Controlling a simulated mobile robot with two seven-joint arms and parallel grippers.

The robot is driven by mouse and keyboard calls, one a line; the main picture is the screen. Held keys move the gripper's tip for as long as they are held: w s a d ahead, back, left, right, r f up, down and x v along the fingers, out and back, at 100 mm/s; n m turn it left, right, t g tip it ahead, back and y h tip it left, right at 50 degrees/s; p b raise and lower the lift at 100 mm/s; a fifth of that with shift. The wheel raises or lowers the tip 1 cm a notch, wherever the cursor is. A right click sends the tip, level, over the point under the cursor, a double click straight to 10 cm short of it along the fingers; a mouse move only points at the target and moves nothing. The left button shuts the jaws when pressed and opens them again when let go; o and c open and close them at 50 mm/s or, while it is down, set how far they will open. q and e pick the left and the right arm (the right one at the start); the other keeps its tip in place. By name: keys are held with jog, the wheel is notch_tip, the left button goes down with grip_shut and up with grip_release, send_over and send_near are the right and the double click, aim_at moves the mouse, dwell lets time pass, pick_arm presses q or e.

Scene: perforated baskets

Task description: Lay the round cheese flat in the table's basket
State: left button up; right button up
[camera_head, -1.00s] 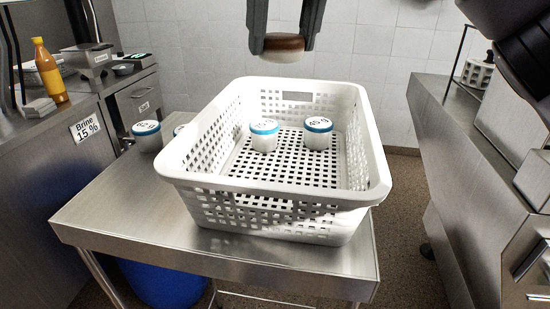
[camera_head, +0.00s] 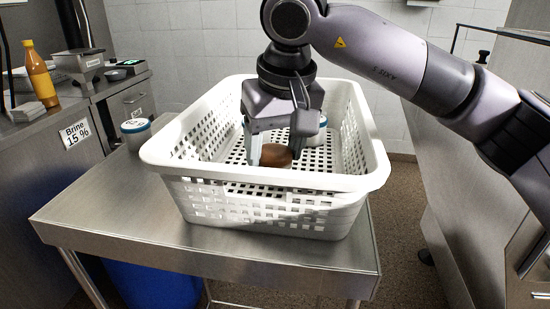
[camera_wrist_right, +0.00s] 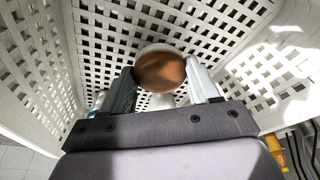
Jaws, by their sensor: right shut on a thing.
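The round cheese (camera_head: 276,156), brown on its face, is between the fingers of my right gripper (camera_head: 275,150), which is shut on it. It looks roughly level. The gripper reaches down inside the white perforated basket (camera_head: 265,180) on the metal table (camera_head: 120,205). In the right wrist view the cheese (camera_wrist_right: 160,72) sits between the two fingertips, with basket walls around. I cannot tell whether it touches the basket floor. My left gripper is not in view.
A blue-lidded white jar (camera_head: 318,132) stands in the basket, partly hidden behind my right gripper. Another jar (camera_head: 136,133) stands on the table left of the basket. A counter (camera_head: 50,150) with an orange bottle (camera_head: 40,75) is further left.

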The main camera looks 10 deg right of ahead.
jog(key=shift+f, duration=0.9)
jog(key=o, duration=1.2)
jog(key=shift+f, duration=0.15)
jog(key=shift+c, duration=0.2)
jog(key=p+v, duration=0.1)
jog(key=v, duration=1.1)
jog(key=shift+r, duration=0.25)
